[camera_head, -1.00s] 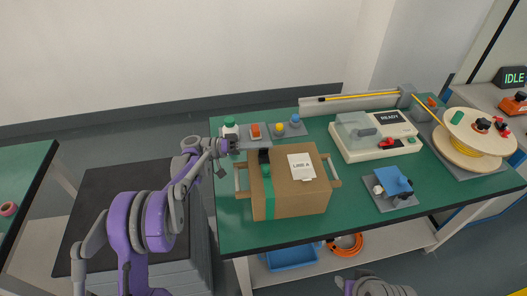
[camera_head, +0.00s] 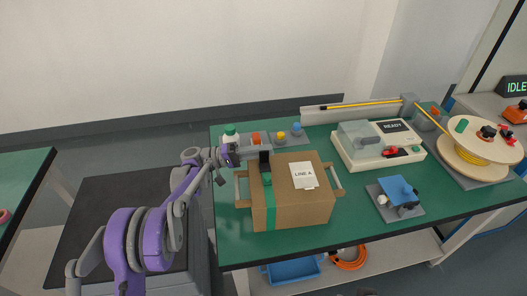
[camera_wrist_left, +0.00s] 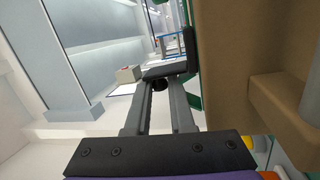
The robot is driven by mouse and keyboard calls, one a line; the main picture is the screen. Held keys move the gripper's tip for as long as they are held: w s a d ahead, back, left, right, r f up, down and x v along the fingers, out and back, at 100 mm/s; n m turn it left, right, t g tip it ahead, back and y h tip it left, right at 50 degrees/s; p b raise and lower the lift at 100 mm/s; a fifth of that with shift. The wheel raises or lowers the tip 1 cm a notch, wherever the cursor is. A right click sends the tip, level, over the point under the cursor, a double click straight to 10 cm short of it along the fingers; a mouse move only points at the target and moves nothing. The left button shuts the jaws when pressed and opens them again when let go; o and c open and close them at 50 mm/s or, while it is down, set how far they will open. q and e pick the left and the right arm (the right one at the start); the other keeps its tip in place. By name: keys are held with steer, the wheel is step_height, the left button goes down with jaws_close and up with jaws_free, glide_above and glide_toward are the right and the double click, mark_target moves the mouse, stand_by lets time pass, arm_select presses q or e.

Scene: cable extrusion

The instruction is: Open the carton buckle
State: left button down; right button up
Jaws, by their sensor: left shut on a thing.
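A brown carton (camera_head: 305,207) stands on the green table, with a white label reading LINE A (camera_head: 304,175) on top. A green strap (camera_head: 270,203) runs over its left part. A black buckle (camera_head: 265,160) sits on the strap near the carton's upper left edge. My left gripper (camera_head: 250,154) reaches in from the left at the buckle. In the left wrist view its fingers (camera_wrist_left: 164,84) are shut on the black buckle (camera_wrist_left: 172,69), beside the carton's wall (camera_wrist_left: 235,60). The gripped end is partly hidden. My right gripper does not show.
To the right stand a READY machine (camera_head: 380,146), a blue fixture (camera_head: 397,190) and a cable spool (camera_head: 480,140). The table's front right is clear.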

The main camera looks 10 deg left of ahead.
arm_select(q)
steer(key=shift+f, duration=0.15)
steer(key=c, duration=0.8)
jaws_free()
steer(key=shift+o, duration=0.2)
